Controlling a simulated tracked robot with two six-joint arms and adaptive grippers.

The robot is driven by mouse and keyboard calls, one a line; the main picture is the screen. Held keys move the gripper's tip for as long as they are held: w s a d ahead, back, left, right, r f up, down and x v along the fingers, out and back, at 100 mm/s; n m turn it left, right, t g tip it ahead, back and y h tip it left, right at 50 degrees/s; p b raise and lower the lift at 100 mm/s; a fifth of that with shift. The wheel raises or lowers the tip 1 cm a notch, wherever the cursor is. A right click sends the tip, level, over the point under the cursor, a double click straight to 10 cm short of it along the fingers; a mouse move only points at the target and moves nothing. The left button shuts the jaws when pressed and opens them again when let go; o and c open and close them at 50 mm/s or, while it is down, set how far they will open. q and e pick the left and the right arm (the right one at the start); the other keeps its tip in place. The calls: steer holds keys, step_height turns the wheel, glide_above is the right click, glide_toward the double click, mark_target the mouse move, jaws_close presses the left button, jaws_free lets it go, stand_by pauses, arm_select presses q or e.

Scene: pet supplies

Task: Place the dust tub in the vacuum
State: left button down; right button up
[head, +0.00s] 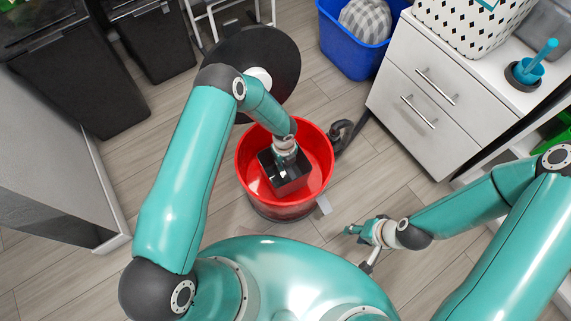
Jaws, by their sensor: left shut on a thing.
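The vacuum (243,158) is a round red open-topped drum on the floor in the middle of the head view. A dark, box-shaped dust tub (287,182) is inside the red rim. My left gripper (285,157) reaches down into the drum from above and is shut on the dust tub at its upper edge. Whether the tub touches the drum's floor is hidden. My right gripper (357,248) is to the right of and nearer than the drum, with its fingers spread apart and nothing between them.
A large black disc (285,50) is behind the drum, and a dark hose (345,135) is at its right. A white drawer cabinet (400,90) and a blue bin (345,50) stand at the back right. Black bins (75,80) are at the left.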

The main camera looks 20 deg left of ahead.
arm_select(q)
steer(key=shift+f, duration=0.55)
steer(key=shift+f, duration=0.15)
steer(key=c, duration=1)
jaws_free()
